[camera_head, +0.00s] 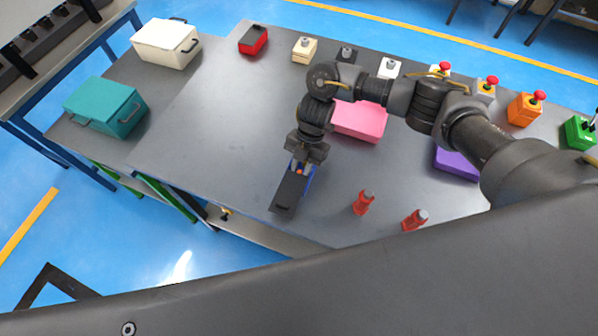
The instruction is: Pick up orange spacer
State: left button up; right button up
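A small orange piece, likely the orange spacer (300,172), shows at the tips of my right gripper (301,169). Most of it is hidden by the fingers and the parts around it. The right gripper points down, with the orange piece between or just below its fingers. I cannot tell whether the fingers touch it. My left gripper is not in view.
Two red bottle-like items (363,202) stand to the right on the grey table (220,130). A pink box (360,121) and a purple box (457,163) lie beyond. Several switch and button boxes line the back edge. White (166,44) and teal (106,105) bins stand left.

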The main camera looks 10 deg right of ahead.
jog(key=shift+s+r, duration=0.1)
jog(key=c, duration=0.5)
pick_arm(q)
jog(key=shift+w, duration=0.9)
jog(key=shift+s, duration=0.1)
pick_arm(e)
jog(key=shift+w+d+r+b, duration=0.15)
jog(key=shift+w+b, duration=0.25)
jog(key=shift+b, duration=0.25)
notch_tip(320, 180, up, 7)
jog(key=b, duration=0.1)
pick_arm(q)
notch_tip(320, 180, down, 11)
jog(key=b, duration=0.9)
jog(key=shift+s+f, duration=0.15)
pick_arm(e)
jog(key=w+d, duration=1)
jog(key=w, duration=0.6)
jog(key=shift+d+f, duration=0.2)
jog(key=shift+d, duration=0.2)
